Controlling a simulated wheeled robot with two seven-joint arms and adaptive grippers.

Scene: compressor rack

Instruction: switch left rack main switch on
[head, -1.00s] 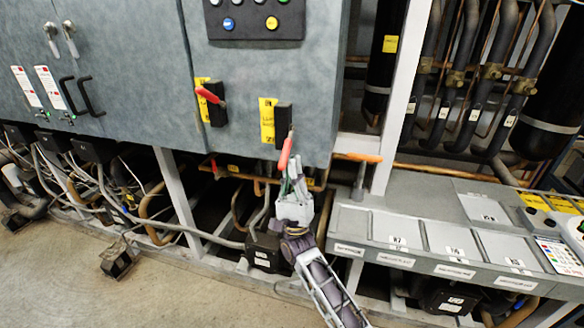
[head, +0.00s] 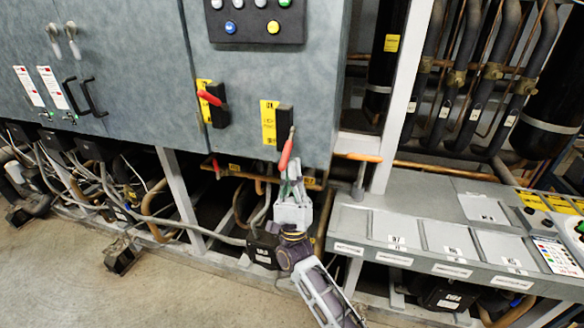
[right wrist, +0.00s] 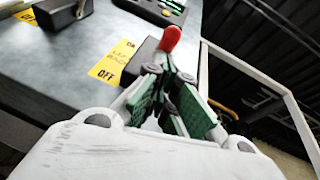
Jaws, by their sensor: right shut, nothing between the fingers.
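Two red-handled rotary switches sit low on the grey cabinet. The switch with the right-hand red handle (head: 286,152) has a black box (head: 284,122) and a yellow label (head: 268,122). Its handle points down. In the right wrist view the label (right wrist: 113,62) appears to read "LEFT RACK", with ON and OFF at its ends, and the red handle (right wrist: 171,38) shows beyond the fingers. My right gripper (head: 291,174) is shut and empty, just below the handle's lower end. Its green fingers (right wrist: 160,85) overlap the handle in view; I cannot tell whether they touch. My left gripper is not in view.
Another switch with a red handle (head: 209,98) is to the left, its handle slanting up-left. A button panel (head: 255,20) is above. A grey bench (head: 350,218) stands at the right, and pipes and cables run beneath the cabinet.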

